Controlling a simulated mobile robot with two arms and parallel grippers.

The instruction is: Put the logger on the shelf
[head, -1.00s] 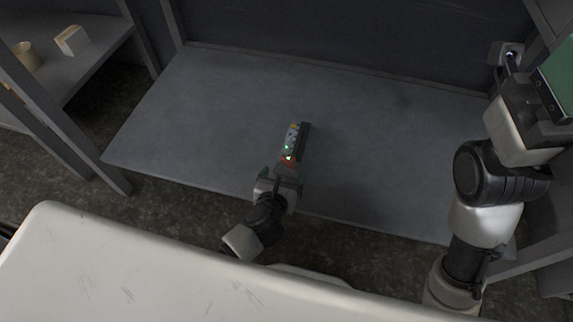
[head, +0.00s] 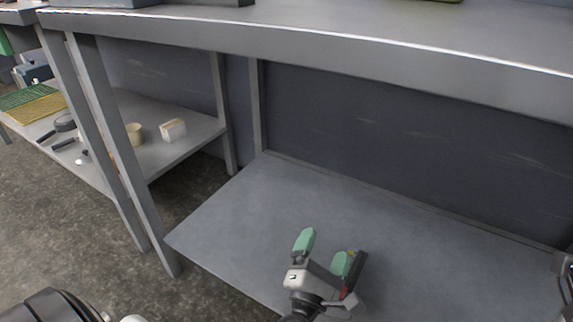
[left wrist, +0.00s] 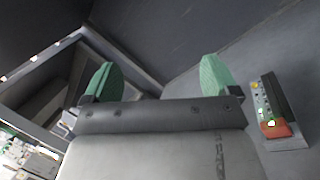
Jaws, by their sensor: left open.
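The logger (head: 358,268) is a slim dark grey device with a red-orange end and small coloured buttons. It lies on the lower shelf board (head: 235,215), partly hidden behind one finger of my left gripper in the head view. My left gripper (head: 323,252) is open, its two green-padded fingers spread, with nothing between them. In the left wrist view the logger (left wrist: 282,112) is to the right of both fingers of my gripper (left wrist: 160,78), outside the gap. My right gripper cannot be made out.
The bench top (head: 330,42) overhangs the lower board. Bench legs (head: 118,150) stand at the left. Another low shelf there holds a cream cup (head: 134,134), a pale block (head: 173,130) and a yellow mat (head: 38,108). The board left of my gripper is clear.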

